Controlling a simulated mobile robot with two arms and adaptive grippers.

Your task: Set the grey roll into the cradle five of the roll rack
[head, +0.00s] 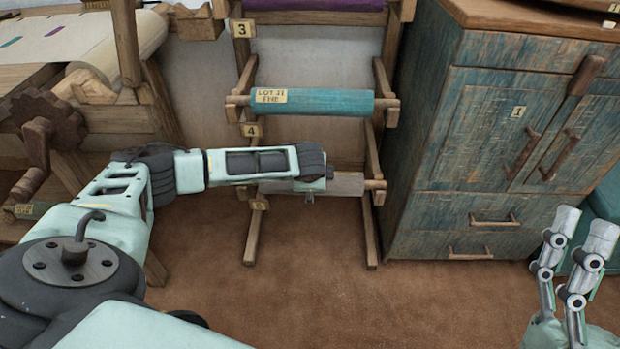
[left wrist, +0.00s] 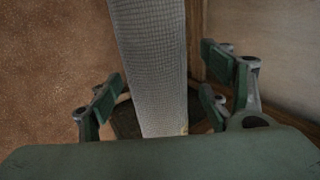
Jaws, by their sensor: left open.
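The grey roll (head: 350,184) lies level across the lowest pair of arms of the wooden roll rack (head: 250,238), just above a tag (head: 259,204) that seems to read 5. Its right end is at the right-hand arm; my left arm hides its middle. My left gripper (head: 311,192) is at the roll's middle, its fingers mostly hidden in the head view. In the left wrist view the woven grey roll (left wrist: 150,65) runs between the open fingers (left wrist: 157,100), with gaps on both sides. My right gripper (head: 584,230) is open and empty at lower right.
A teal roll (head: 325,102) lies in the cradle above, by the 4 tag (head: 251,130). A blue wooden cabinet (head: 480,150) stands close on the right. The loom (head: 95,120) is on the left. The brown floor in front is clear.

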